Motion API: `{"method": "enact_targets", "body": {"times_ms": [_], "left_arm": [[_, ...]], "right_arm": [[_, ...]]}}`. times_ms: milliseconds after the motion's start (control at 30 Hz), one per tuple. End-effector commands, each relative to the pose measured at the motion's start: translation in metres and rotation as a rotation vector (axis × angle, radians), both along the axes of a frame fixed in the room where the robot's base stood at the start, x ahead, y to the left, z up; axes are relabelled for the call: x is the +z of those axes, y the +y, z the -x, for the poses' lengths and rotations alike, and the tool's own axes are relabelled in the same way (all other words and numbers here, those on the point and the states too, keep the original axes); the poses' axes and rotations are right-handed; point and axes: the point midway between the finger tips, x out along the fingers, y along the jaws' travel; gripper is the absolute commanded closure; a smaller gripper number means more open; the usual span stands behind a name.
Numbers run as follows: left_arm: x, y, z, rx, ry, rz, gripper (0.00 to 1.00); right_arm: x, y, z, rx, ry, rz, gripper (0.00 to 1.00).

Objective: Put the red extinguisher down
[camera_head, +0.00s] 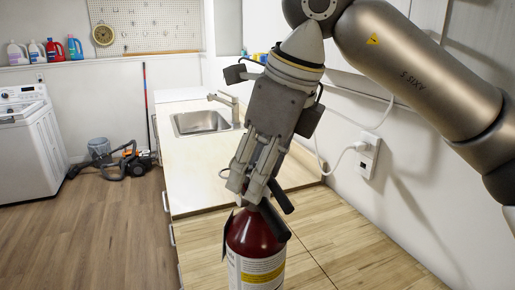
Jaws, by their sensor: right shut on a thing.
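The red extinguisher (253,236) is upright at the bottom middle of the head view, with a white and yellow label on its body. Its lower end is cut off by the picture's bottom edge, so I cannot tell whether it touches the surface. My right gripper (259,190) comes down from above and is shut on the extinguisher at its top, by the black handle. The gripper hides part of the handle and valve. My left gripper is not in view.
A wooden counter (310,240) lies behind and around the extinguisher, with clear room to its right. A lighter counter with a sink (203,122) stands further back. A wall outlet (368,155) with a plugged cable is at right. A washer (30,140) and vacuum (132,160) stand far left.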

Motion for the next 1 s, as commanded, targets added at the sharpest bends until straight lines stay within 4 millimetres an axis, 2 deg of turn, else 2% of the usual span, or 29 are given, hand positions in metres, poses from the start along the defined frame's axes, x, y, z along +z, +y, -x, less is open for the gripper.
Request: {"method": "enact_targets", "body": {"times_ms": [200,600,800,1000], "left_arm": [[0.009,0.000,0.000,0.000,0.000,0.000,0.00],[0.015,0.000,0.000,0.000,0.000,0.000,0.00],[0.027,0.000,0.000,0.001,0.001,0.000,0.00],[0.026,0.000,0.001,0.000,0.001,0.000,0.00]], "right_arm": [[-0.014,0.000,-0.018,-0.003,-0.011,-0.012,1.00],[-0.031,0.000,-0.032,-0.003,-0.011,-0.012,1.00],[-0.053,0.000,-0.031,-0.001,-0.010,-0.010,1.00],[-0.060,0.001,-0.032,-0.003,-0.014,-0.012,1.00]]}}
